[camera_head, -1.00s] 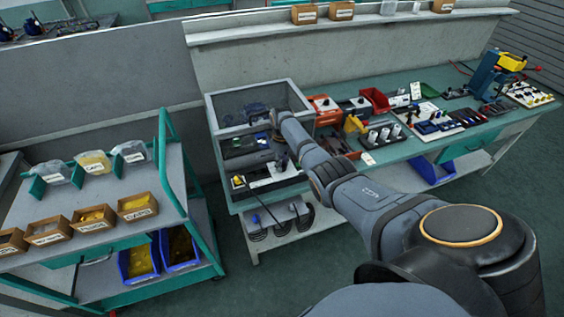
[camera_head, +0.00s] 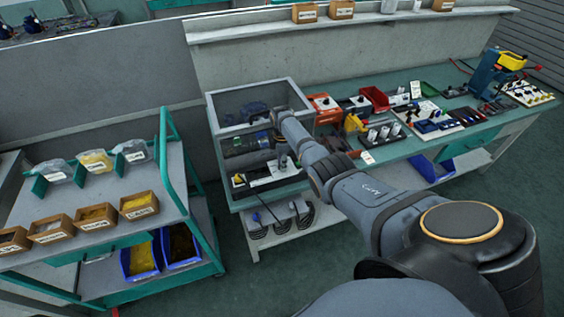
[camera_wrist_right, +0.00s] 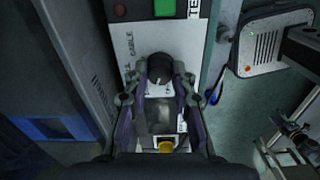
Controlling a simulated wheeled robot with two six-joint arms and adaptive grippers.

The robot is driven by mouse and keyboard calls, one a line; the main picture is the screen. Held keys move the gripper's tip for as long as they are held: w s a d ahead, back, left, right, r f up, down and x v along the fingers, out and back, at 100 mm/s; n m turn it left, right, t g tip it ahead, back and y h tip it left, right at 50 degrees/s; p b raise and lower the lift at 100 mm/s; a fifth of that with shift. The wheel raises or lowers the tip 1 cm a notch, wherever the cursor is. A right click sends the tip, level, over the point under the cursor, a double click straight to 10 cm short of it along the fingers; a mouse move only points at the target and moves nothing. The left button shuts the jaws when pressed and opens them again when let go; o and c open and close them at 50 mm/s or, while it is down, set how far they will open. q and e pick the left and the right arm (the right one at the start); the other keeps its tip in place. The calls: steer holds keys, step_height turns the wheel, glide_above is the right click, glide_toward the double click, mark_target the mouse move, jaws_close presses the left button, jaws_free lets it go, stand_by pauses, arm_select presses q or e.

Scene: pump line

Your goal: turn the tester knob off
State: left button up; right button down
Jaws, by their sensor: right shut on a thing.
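The tester panel (camera_wrist_right: 194,52) is a pale face with printed lettering, a green screen and a red button in the right wrist view. Its round black knob (camera_wrist_right: 159,67) sits between the fingertips of my right gripper (camera_wrist_right: 160,74). The gripper is shut on the knob, with one finger on each side. The exact angle of the knob is hard to read. In the head view my right arm reaches to the left end of the bench; its fingertips and the knob cannot be made out there. My left gripper is not in view.
A clear-walled enclosure (camera_head: 212,112) surrounds the area by my right wrist. The bench (camera_head: 405,152) holds a red bin (camera_head: 375,99), tool boards and a blue press. A trolley (camera_head: 180,205) with small boxes stands at left. A grey vented box (camera_wrist_right: 262,48) lies right of the panel.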

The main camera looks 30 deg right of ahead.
steer(key=n, duration=0.3)
steer(key=shift+n, duration=0.6)
steer(key=c, duration=1.1)
jaws_free()
steer(key=shift+r, duration=0.15)
step_height(320, 180, up, 12)
